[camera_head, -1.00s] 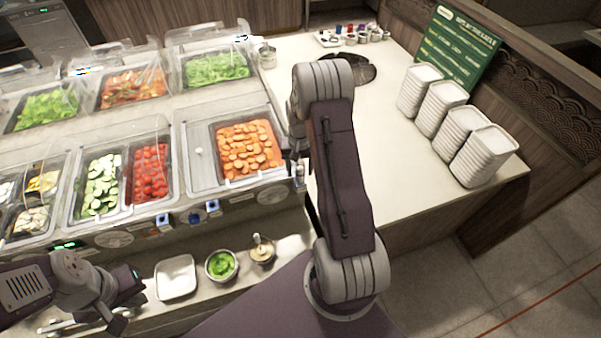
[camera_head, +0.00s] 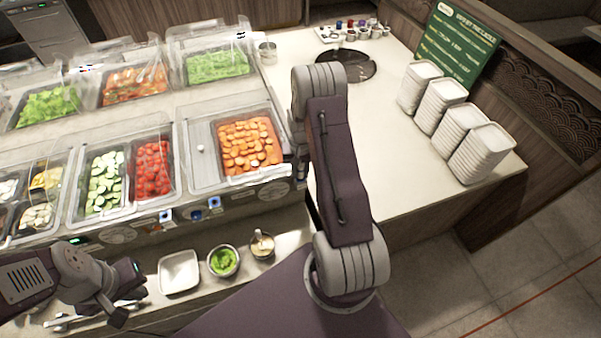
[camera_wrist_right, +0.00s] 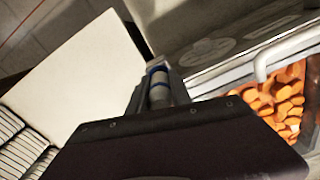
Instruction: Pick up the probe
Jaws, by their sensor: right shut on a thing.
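A grey cylinder with a blue band, likely the probe (camera_wrist_right: 158,88), shows between the jaws of my right gripper (camera_wrist_right: 158,80) in the right wrist view. The gripper is shut on it. Its far end cannot be made out. In the head view my right arm hides most of the right gripper (camera_head: 301,163), which is at the counter's right front corner, beside the carrot well. My left gripper (camera_head: 129,304) is at the lower left over the front ledge, with its fingers apart and nothing seen between them.
Food wells, with carrots (camera_head: 250,145) nearest, fill the counter. A white dish (camera_head: 179,272), a green-filled cup (camera_head: 223,262) and a sauce cup (camera_head: 262,245) stand on the front ledge. Stacked white dishes (camera_head: 470,150) and a green sign (camera_head: 458,45) stand right. The side counter's middle is clear.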

